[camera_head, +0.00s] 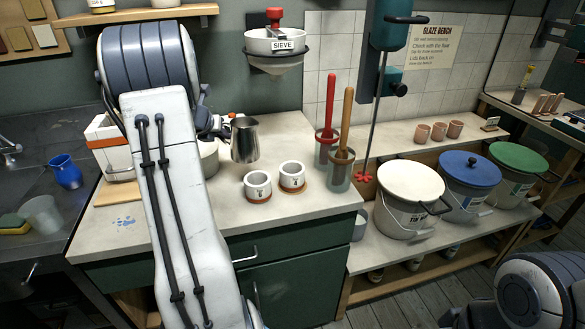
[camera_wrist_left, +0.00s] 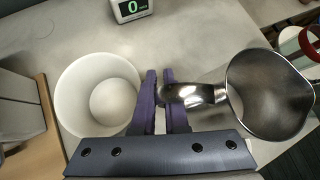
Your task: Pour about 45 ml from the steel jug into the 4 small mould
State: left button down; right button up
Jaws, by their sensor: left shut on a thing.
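The steel jug (camera_head: 245,140) is held upright above the worktop by my left gripper (camera_head: 213,128), which is shut on its handle. In the left wrist view the purple fingers (camera_wrist_left: 163,85) close on the handle at the left of the jug (camera_wrist_left: 268,95). The jug's inside looks dark grey, and I cannot tell a liquid level. Two small white moulds, one (camera_head: 257,187) at left and one (camera_head: 291,177) at right, stand on brown bases in front and to the right of the jug. Their marks are too small to read.
A white tub (camera_wrist_left: 98,95) stands left of the fingers; it is partly behind my arm in the head view (camera_head: 209,158). A display reading 0 (camera_wrist_left: 130,8) is behind it. Tool pots (camera_head: 340,170) stand right of the moulds.

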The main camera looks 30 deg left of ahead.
aim_at(235, 123)
pick_arm(q)
jog(key=d+r+y, duration=0.1)
jog(key=d+r+m+g+y+p, duration=0.1)
jog(key=shift+w+d+r+m+y, duration=0.15)
jog(key=shift+w+r+m+y, duration=0.15)
jog(key=shift+w+r, duration=0.1)
jog(key=shift+w+d+r+m+g+y+p, duration=0.25)
jog(key=shift+d+r+y+p, duration=0.35)
jog(key=shift+p, duration=0.4)
jog(key=shift+w+d+r+m+y+p, duration=0.15)
jog(key=shift+d+m+y+p, duration=0.2)
jog(key=shift+d+p, duration=0.1)
jog(key=shift+w+d+r+m+g+y+p, duration=0.2)
jog(key=shift+d+y+p, duration=0.1)
jog(key=shift+y+p, duration=0.15)
jog(key=shift+w+d+r+m+g+y+p, duration=0.1)
jog(key=shift+d+m+g+y+p, duration=0.15)
jog(key=shift+p, duration=0.3)
jog(key=shift+w+d+m+y+p, duration=0.3)
jog(key=shift+d+m+y+p, duration=0.3)
jog(key=shift+y+p, duration=0.3)
jog(key=shift+w+d+r+m+y+p, duration=0.1)
jog(key=shift+d+m+y+p, duration=0.1)
jog(key=shift+m+y+p, duration=0.15)
jog(key=shift+w+d, duration=0.1)
jog(key=shift+d, duration=0.05)
